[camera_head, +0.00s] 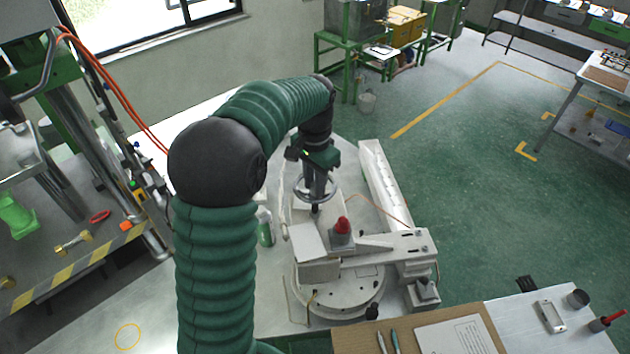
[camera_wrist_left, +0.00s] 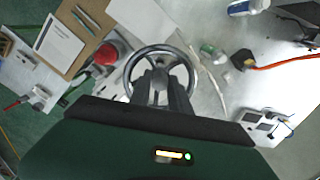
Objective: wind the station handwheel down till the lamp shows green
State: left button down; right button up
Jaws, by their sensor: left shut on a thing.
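The station (camera_head: 330,295) is a pale machine with a round base, standing on a light bench in the head view. Its handwheel (camera_head: 327,191) is a grey metal ring on an upright shaft. In the left wrist view the handwheel (camera_wrist_left: 136,68) shows its rim and spokes. My left gripper (camera_head: 316,172) reaches it from above and is shut on it at the hub; in the wrist view the fingers (camera_wrist_left: 160,86) cover the middle. A red dome (camera_head: 342,225), perhaps the lamp, sits beside the wheel and also shows in the wrist view (camera_wrist_left: 106,54). No green lamp shows on the station. My right gripper is out of view.
A green-labelled bottle (camera_head: 265,228) stands left of the station. A brown board with paper (camera_head: 455,335) and pens lies at the front right. A long pale rail (camera_head: 383,184) stands behind the station. Orange hoses (camera_head: 110,85) hang at the left. Green floor lies open at right.

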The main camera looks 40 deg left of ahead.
pick_arm(q)
jog(key=m, duration=0.4)
jog(key=shift+w+a+r+m+p, duration=0.1)
jog(key=shift+w+r+m+p, duration=0.1)
jog(key=shift+m+p, duration=0.15)
jog(key=m, duration=0.3)
jog(key=shift+s+m+p, duration=0.1)
jog(key=shift+m+p, duration=0.2)
jog(key=shift+m, duration=0.05)
jog(key=m+p, duration=0.1)
jog(key=m, duration=1)
jog(key=shift+f+m, duration=0.1)
jog(key=shift+m, duration=0.2)
jog(key=m, duration=0.3)
jog(key=shift+m, duration=0.3)
jog(key=m, duration=0.6)
jog(key=shift+m, duration=0.3)
